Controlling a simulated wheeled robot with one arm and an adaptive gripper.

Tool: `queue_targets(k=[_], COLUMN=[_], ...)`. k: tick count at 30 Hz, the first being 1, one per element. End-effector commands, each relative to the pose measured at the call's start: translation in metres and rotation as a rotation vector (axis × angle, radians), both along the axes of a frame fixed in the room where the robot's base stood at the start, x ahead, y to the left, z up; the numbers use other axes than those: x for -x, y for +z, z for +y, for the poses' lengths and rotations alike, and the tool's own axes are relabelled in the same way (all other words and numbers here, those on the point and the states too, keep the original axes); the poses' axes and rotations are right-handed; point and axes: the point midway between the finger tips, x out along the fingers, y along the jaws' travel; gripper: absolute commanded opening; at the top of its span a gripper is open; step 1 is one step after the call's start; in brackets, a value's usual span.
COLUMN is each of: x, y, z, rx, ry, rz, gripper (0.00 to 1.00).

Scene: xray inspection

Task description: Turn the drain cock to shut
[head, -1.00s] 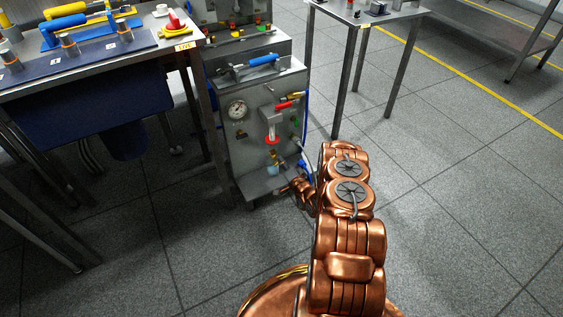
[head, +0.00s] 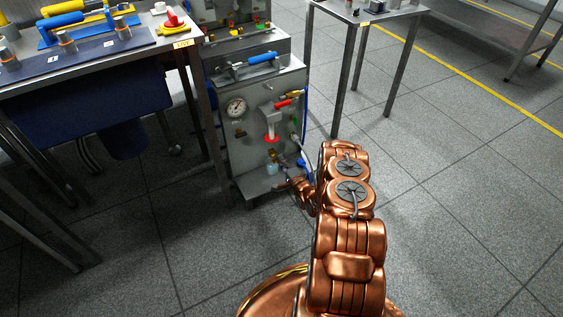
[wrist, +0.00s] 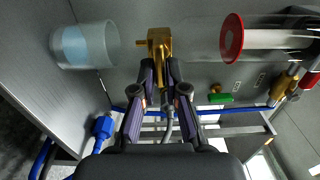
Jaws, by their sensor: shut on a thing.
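The brass drain cock (wrist: 159,42) is at the top middle of the wrist view, below a clear cylinder with a red ring (wrist: 232,38). In the head view the cock (head: 272,155) shows small on the front of the grey panel (head: 241,150). My gripper (wrist: 160,70) has its two dark fingertips close together at the cock's lower part and is shut on it.
A green handle (wrist: 221,98) and a blue fitting (wrist: 103,127) lie close to my fingers. The panel also carries a pressure gauge (head: 237,108) and a red-handled valve (head: 284,104). A workbench (head: 100,70) stands to the left.

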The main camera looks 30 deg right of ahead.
Motion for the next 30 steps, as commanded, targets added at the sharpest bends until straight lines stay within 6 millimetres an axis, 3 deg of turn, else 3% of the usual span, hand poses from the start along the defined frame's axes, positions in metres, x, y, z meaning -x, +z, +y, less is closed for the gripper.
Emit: queue_targets(k=[8, 9, 15, 25, 30], x=[0.0, 0.0, 0.0, 0.002, 0.017], y=[0.0, 0.0, 0.0, 0.0, 0.0], z=[0.0, 0.0, 0.0, 0.0, -0.001], rx=[0.001, 0.001, 0.001, 0.001, 0.003], ry=[0.0, 0.0, 0.0, -0.001, -0.003], rz=[0.0, 0.0, 0.0, 0.001, 0.001], gripper=[0.0, 0.16, 0.35, 0.35, 0.35])
